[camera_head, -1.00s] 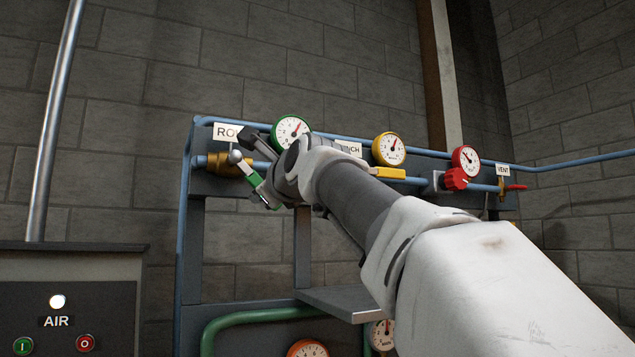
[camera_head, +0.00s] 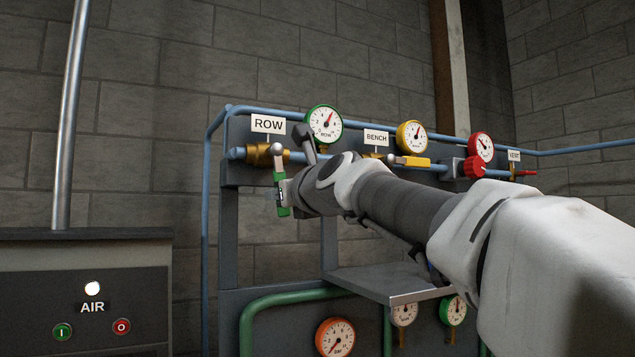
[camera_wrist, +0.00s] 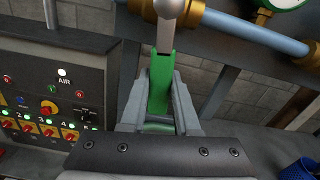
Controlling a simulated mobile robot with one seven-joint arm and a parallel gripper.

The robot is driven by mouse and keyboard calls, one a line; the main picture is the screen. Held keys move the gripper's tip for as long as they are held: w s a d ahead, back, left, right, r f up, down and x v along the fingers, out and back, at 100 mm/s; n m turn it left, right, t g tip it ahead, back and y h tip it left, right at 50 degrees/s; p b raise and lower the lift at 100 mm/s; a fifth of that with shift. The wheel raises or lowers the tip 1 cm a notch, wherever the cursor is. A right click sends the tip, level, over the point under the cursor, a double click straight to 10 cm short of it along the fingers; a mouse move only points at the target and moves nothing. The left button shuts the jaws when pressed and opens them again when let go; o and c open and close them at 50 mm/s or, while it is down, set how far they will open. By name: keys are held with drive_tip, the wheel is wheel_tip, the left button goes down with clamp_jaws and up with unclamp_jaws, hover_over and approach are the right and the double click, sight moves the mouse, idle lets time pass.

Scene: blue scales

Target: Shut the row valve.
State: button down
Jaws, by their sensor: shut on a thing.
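The row valve (camera_head: 258,155) is a brass body on the blue pipe under the ROW sign (camera_head: 268,124). Its green lever (camera_head: 280,180) hangs almost straight down from a silver knob-like pivot, about square to the pipe. My gripper (camera_head: 283,197) is shut on the green lever. In the wrist view the lever (camera_wrist: 161,75) runs down between both fingers of my gripper (camera_wrist: 160,105). The green-rimmed row gauge (camera_head: 324,124) stands right of the valve, its needle pointing up and right.
The BENCH sign (camera_head: 376,138), a yellow gauge (camera_head: 412,136) and yellow lever (camera_head: 411,161) lie right along the pipe. Farther right are a red gauge (camera_head: 481,147) and red knob (camera_head: 474,168). A grey shelf (camera_head: 385,283) juts out below my arm. The AIR panel (camera_head: 85,305) stands left.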

drive_tip(key=shift+s+a+m+p, duration=0.35)
drive_tip(key=shift+a+m+p, duration=0.2)
drive_tip(key=shift+m+p, duration=0.3)
drive_tip(key=c, duration=0.6)
unclamp_jaws()
drive_tip(key=shift+c, duration=0.2)
drive_tip(key=shift+s, duration=0.1)
drive_tip(key=b+v, duration=0.1)
drive_tip(key=v, duration=1.6)
drive_tip(key=shift+s, duration=0.15)
